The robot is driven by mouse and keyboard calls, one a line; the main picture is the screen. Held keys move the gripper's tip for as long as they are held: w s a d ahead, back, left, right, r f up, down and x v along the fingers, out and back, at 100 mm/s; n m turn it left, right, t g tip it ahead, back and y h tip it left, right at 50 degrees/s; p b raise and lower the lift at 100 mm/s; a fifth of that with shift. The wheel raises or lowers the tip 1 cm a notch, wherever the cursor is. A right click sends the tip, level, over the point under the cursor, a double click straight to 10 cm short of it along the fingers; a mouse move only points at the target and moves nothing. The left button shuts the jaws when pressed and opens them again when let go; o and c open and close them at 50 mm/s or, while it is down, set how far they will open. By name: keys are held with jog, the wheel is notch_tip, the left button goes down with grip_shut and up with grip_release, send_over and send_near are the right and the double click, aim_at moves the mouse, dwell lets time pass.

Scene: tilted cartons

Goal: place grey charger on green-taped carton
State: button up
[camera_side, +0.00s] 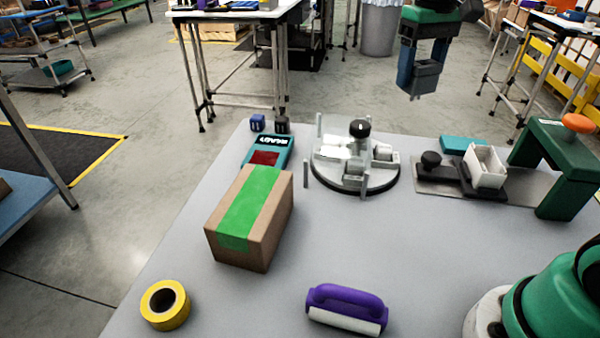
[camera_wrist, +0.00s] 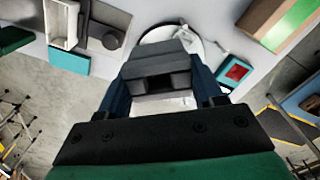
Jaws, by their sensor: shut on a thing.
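The green-taped carton (camera_side: 258,200) is a brown box with a wide green strip over its top, tilted in the picture, on the left half of the grey table. It also shows in the wrist view (camera_wrist: 277,20) at the upper right. My gripper (camera_side: 420,78) is high above the far side of the table, well apart from the carton. In the wrist view my gripper (camera_wrist: 165,80) has its blue fingers closed on a grey block, the grey charger (camera_wrist: 158,58). The charger (camera_side: 427,72) is partly hidden by the fingers in the side view.
A round fixture (camera_side: 355,165) with upright posts stands right of the carton. A teal device (camera_side: 268,150) is behind the carton. A yellow tape roll (camera_side: 165,304) and a purple-handled tool (camera_side: 346,305) lie in front. A white bin (camera_side: 485,167) and green frame (camera_side: 548,165) stand right.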

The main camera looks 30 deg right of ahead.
jog(key=w+a+f+n, duration=0.1)
jog(key=w+a+n, duration=0.2)
jog(key=a, duration=0.4)
jog(key=w+a+f+n, duration=0.1)
jog(key=w+a+n, duration=0.3)
jog(key=a, duration=0.3)
jog(key=n, duration=0.4)
send_over(249, 196)
jog(key=shift+f, duration=5.05)
jog(key=shift+f, duration=0.15)
jog(key=o, duration=1.3)
